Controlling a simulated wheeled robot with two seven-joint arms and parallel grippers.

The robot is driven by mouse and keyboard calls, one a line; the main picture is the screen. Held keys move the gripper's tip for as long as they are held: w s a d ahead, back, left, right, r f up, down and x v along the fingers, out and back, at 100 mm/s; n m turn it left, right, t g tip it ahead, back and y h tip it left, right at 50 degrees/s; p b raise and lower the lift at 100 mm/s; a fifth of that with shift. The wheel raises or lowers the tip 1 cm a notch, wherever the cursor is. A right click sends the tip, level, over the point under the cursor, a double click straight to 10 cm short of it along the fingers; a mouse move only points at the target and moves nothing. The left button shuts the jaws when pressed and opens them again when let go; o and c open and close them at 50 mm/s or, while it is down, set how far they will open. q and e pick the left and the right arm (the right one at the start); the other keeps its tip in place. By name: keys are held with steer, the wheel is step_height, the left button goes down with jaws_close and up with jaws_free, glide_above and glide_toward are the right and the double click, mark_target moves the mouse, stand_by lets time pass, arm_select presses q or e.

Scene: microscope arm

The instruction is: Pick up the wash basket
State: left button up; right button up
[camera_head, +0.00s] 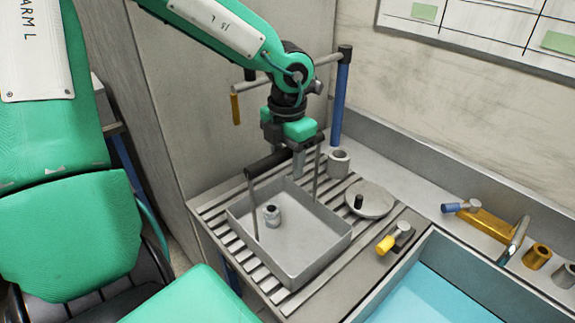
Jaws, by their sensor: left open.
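The wash basket (305,257) is a shallow grey open-topped box on a slatted drain rack. Two thin upright rods rise from its sides to a dark crosswise handle (268,162). A small grey metal fitting (272,215) lies inside it. My left gripper (298,163) points down at the handle, right of its middle, with a finger showing in front of the bar. It is open; the far finger is hidden, and I cannot tell whether it touches the handle. My right gripper is not in view.
The slatted rack (232,238) surrounds the basket. A round grey lid (371,199) with a black knob and a grey cup (339,163) stand close behind. A blue post (340,105) rises behind the gripper. A yellow-handled valve (393,240) and a blue-filled basin (430,295) are at the right.

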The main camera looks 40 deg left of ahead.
arm_select(q)
steer(key=shift+f, duration=0.35)
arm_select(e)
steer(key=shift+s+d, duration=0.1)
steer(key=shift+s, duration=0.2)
arm_select(q)
jaws_close()
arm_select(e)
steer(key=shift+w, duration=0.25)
arm_select(q)
steer(key=shift+r, duration=0.15)
